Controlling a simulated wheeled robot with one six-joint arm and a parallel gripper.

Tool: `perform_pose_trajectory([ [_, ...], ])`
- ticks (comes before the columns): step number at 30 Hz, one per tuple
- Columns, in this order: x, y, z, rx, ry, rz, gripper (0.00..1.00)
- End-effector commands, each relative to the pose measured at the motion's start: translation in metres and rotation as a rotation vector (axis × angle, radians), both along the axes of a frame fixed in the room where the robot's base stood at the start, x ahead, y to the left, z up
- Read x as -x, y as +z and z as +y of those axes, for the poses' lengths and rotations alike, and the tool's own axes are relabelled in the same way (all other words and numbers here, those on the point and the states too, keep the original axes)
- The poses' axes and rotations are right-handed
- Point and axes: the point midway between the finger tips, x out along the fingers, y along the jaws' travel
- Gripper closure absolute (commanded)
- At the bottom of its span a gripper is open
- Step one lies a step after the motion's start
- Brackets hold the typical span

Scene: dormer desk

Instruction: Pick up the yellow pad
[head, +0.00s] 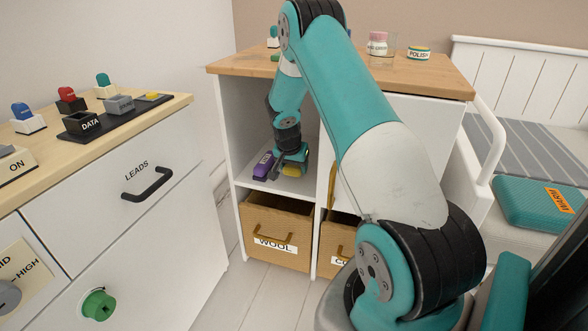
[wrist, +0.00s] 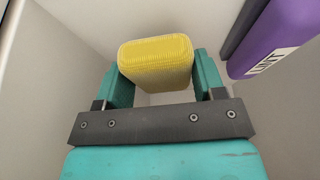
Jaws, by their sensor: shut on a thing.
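The yellow pad (wrist: 156,62) is a ribbed yellow block between the two teal fingers of my gripper (wrist: 157,78) in the wrist view. My gripper is shut on it, with a finger against each side. I cannot tell whether the pad touches the shelf.
A purple object (wrist: 276,35) with a white label is close on the right in the wrist view; it also stands on the shelf in the head view (head: 263,165). The shelf walls are close around my gripper. A WOOL drawer (head: 276,251) is below.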

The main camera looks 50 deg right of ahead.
Motion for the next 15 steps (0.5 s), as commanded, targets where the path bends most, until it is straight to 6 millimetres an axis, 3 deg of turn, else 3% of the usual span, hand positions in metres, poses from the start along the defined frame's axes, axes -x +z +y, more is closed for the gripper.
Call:
perform_pose_trajectory([
  [5, 0.014, 0.005, 0.033, -0.001, 0.005, 0.004, 0.60],
  [15, 0.051, 0.004, 0.124, 0.000, 0.007, 0.003, 0.60],
])
